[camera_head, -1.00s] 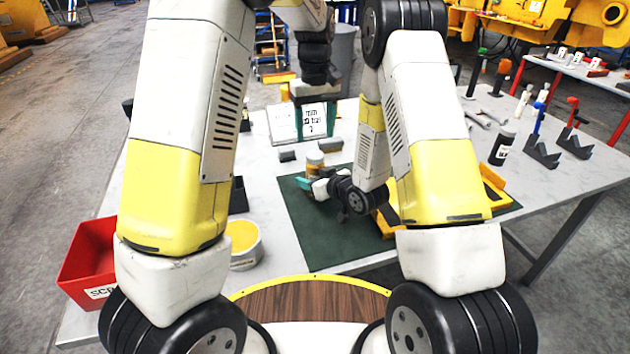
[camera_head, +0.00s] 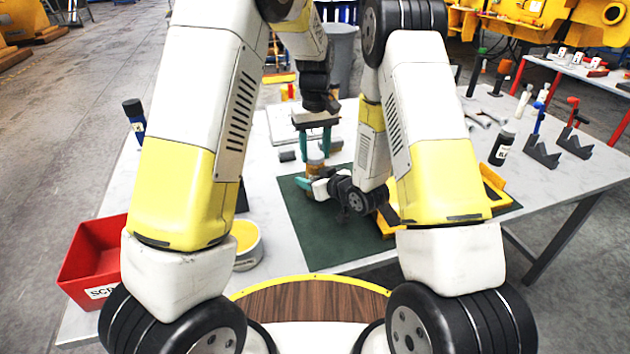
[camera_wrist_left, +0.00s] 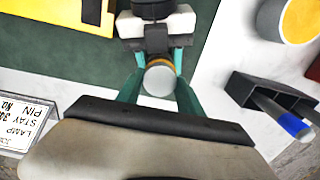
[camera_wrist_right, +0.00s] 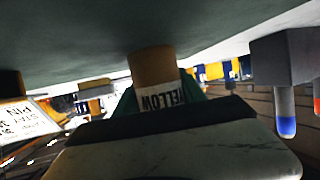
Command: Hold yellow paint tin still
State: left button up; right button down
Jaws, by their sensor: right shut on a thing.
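The yellow paint tin (camera_head: 316,159) is a small tan cylinder with a white label reading YELLOW in the right wrist view (camera_wrist_right: 160,98). It stands upright at the far-left part of the green mat (camera_head: 330,232). My right gripper (camera_head: 308,184) reaches in low from the side and is shut on the tin. My left gripper (camera_head: 315,148) points down over the tin, open, with teal fingers on either side of it. In the left wrist view, the tin's pale round top (camera_wrist_left: 160,79) lies between those fingers; contact with them cannot be told.
A red bin (camera_head: 92,262) and a yellow-filled tub (camera_head: 246,243) stand at the left. Small dark blocks (camera_head: 287,156) lie behind the mat. A label card (camera_wrist_left: 25,130) shows in the left wrist view. A dark bottle (camera_head: 502,148) and grey V-blocks (camera_head: 542,152) stand at the right.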

pick_arm(q)
grip_shut()
jog(key=m, duration=0.4)
jog(key=o, duration=1)
grip_release()
jog(key=shift+c, duration=0.2)
jog(key=shift+r, duration=2.25)
jog(key=shift+c, duration=0.5)
jog(key=shift+r, duration=1.8)
jog(key=shift+m, duration=0.3)
